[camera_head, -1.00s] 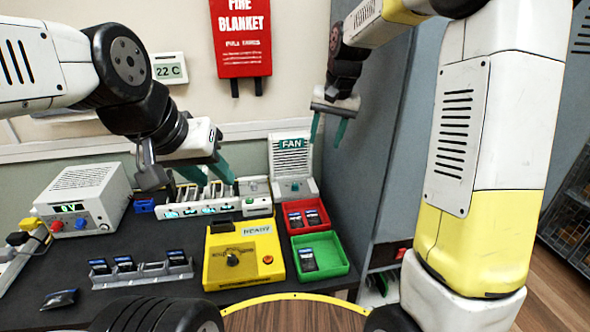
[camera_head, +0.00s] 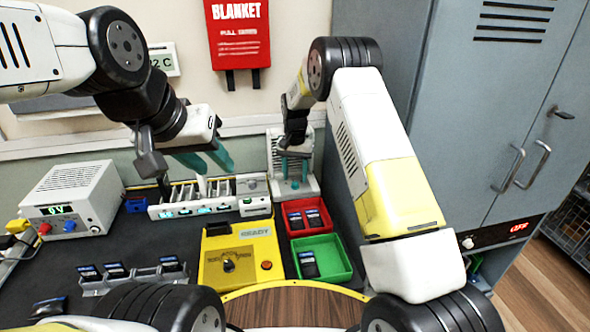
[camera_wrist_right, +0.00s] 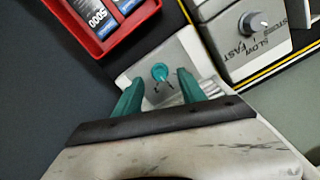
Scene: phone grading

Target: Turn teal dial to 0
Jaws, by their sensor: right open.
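The teal dial (camera_wrist_right: 160,72) is a small round knob on a light grey panel in the right wrist view. Marks by it are too small to read. The panel is part of the fan unit (camera_head: 291,190), whose upper part is mostly hidden behind my right arm in the head view. My right gripper (camera_wrist_right: 158,90) is open, with one teal finger on each side of the dial and visible gaps between. It also shows over the fan unit in the head view (camera_head: 293,172). My left gripper (camera_head: 208,160) is open above the white slotted rack (camera_head: 172,212).
Red (camera_head: 330,228) and green (camera_head: 341,274) trays with phones lie in front of the fan unit. A yellow READY box (camera_head: 215,268) stands left of them. A grey box with a SLOW/FAST knob (camera_wrist_right: 250,22) is beside the fan. A grey cabinet (camera_head: 475,130) stands at right.

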